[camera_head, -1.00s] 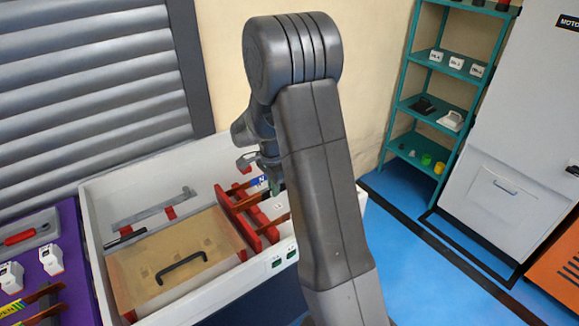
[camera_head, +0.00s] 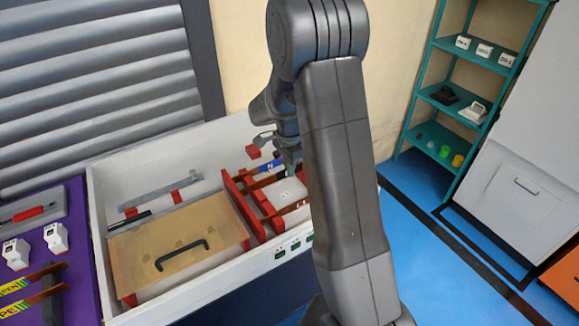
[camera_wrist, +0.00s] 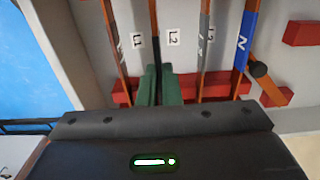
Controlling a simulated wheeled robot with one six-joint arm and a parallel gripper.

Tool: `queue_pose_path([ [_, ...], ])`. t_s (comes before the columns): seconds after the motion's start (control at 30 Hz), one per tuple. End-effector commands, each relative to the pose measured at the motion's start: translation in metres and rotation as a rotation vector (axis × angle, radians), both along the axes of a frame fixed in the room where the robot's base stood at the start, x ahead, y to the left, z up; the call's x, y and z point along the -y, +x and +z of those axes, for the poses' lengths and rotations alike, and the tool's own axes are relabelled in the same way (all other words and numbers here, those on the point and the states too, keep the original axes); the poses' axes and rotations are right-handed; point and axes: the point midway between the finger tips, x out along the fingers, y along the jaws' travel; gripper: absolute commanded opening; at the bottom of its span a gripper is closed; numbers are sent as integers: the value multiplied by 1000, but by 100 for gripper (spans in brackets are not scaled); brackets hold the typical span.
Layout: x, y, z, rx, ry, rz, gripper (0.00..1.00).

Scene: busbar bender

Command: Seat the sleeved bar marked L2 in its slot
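In the wrist view, the sleeved L2 bar (camera_wrist: 154,30) is a slim copper bar with a dark sleeve. The two green fingers of my gripper (camera_wrist: 159,85) are close together with the bar between them, hiding its lower part. The printed L2 label (camera_wrist: 173,38) is just right of the bar. The red slotted holder (camera_wrist: 219,88) lies behind the fingers; I cannot tell how deep the bar sits in its slot. In the head view, my gripper (camera_head: 291,158) is over the red holder (camera_head: 240,203), partly hidden by my arm.
Beside it stand the L1 bar (camera_wrist: 117,50), the L3 bar (camera_wrist: 205,50) and the blue-sleeved N bar (camera_wrist: 242,55). The white enclosure (camera_head: 97,215) has raised walls. A tan cover with a black handle (camera_head: 181,254) fills its left part. A purple table (camera_head: 75,215) is left.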

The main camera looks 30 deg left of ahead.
Motion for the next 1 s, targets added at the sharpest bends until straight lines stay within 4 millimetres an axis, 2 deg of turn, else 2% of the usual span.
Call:
queue_pose_path([
  [0.5, 0, 0, -47, 0, 0, 0, 0],
  [1.0, 0, 0, -50, 0, 0, 0, 0],
])
